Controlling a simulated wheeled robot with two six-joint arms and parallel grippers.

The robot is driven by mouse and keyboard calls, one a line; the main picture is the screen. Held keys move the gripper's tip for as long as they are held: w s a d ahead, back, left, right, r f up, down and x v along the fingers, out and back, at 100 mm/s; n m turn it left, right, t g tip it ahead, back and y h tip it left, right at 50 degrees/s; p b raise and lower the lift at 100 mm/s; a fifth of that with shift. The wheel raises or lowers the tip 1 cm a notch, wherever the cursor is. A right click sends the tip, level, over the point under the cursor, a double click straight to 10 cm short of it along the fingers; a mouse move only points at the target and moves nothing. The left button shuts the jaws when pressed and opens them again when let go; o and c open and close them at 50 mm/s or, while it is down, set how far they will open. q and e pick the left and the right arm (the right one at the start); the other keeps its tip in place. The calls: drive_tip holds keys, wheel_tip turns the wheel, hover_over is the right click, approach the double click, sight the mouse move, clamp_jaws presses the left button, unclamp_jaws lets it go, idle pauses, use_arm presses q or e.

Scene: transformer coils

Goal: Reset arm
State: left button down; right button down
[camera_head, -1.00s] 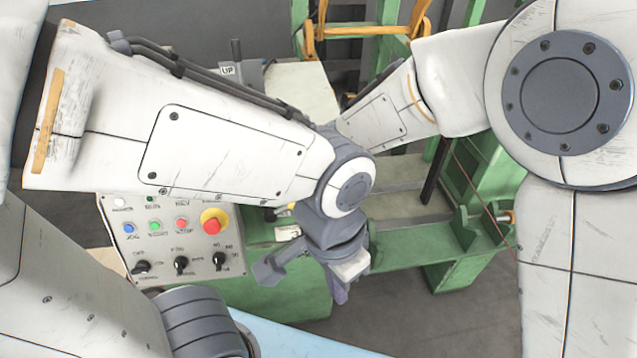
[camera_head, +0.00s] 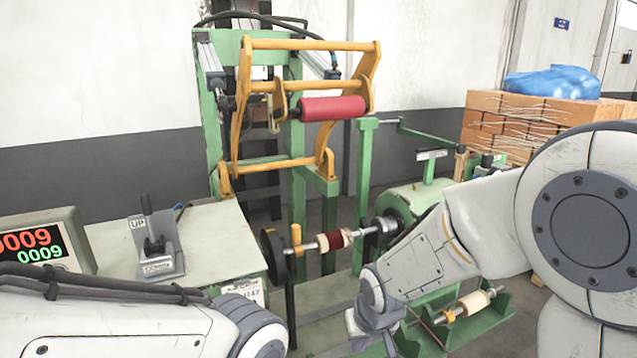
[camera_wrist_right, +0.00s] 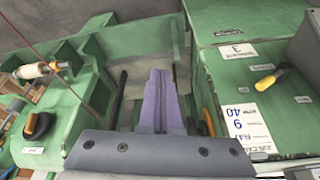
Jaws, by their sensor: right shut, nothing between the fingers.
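My right arm comes in from the right in the head view, with its gripper (camera_head: 378,338) low in the middle, in front of the green winding machine. In the right wrist view its two grey-purple fingers (camera_wrist_right: 158,100) lie together, with nothing held between them. My left arm (camera_head: 130,325) crosses the bottom left of the head view. Its gripper is out of the frame.
A winding shaft with a dark red coil (camera_head: 335,239) sits behind my right gripper. A yellow frame holds a red roller (camera_head: 332,108) above. A lever box (camera_head: 155,245) and a counter display (camera_head: 38,245) stand at left. A spool (camera_head: 470,303) lies low right.

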drive_tip(key=s+d+f+m+g+h, duration=0.1)
drive_tip(key=s+d+m, duration=0.1)
drive_tip(key=s+d, duration=0.7)
drive_tip(key=s+a+r+n+g+y+b, duration=0.1)
drive_tip(key=s+a+r+n+g+b, duration=0.1)
drive_tip(key=s+a+n, duration=0.5)
drive_tip(key=s+a+b, duration=0.1)
drive_tip(key=s+a, duration=0.3)
drive_tip(key=s, duration=0.1)
drive_tip(key=shift+s+a+r+g+b, duration=0.2)
drive_tip(key=shift+a+g+b, duration=0.1)
drive_tip(key=shift+a+g, duration=0.1)
